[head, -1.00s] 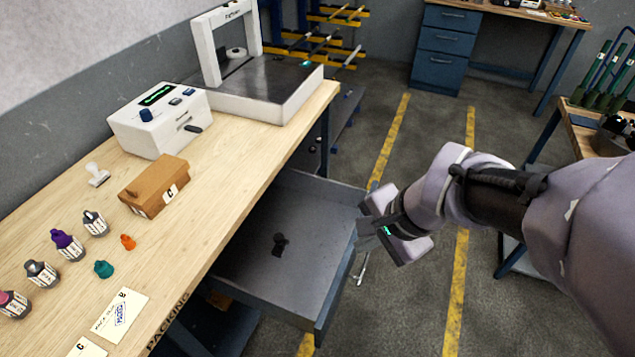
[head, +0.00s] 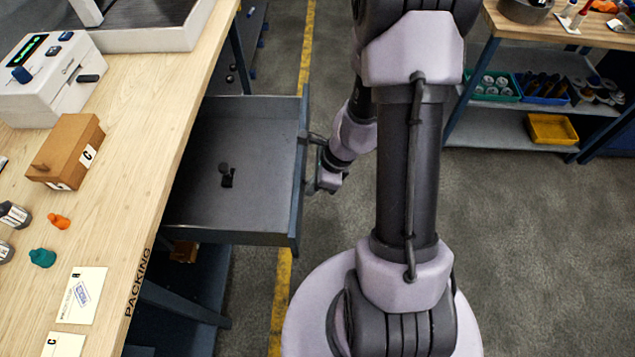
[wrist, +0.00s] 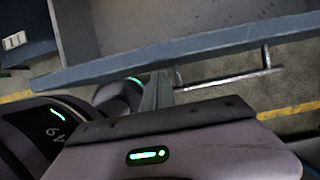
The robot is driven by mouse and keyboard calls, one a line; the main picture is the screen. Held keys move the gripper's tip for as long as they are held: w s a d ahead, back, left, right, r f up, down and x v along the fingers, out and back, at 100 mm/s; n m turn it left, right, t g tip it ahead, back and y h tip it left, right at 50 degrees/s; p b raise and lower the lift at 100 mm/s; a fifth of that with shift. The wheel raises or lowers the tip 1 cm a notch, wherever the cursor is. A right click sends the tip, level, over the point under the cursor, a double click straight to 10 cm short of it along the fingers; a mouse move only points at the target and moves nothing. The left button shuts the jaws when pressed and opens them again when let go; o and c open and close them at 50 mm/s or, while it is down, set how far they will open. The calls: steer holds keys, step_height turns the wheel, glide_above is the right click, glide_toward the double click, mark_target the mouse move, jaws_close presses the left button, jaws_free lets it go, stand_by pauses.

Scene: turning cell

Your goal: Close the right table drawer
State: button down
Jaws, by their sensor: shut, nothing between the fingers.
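The table drawer (head: 245,210) is pulled out from under the packing table (head: 185,110). It is grey inside with a blue front, and a small black object (head: 227,176) lies in it. My gripper (head: 312,184) is shut and empty, low at the outer side of the drawer front. In the wrist view, its fingers (wrist: 157,92) point at the drawer front (wrist: 210,45), beside the metal bar handle (wrist: 230,78). I cannot tell whether the fingertips touch the front.
A brown box (head: 68,150), a white device (head: 50,80), small bottles and cards stand on the tabletop. A shelf unit with a green bin (head: 492,87) and a yellow bin (head: 552,129) stands at the right.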

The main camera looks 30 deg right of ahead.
steer(key=shift+w+a+f, duration=0.1)
steer(key=shift+a+f, duration=0.1)
stand_by(0.3)
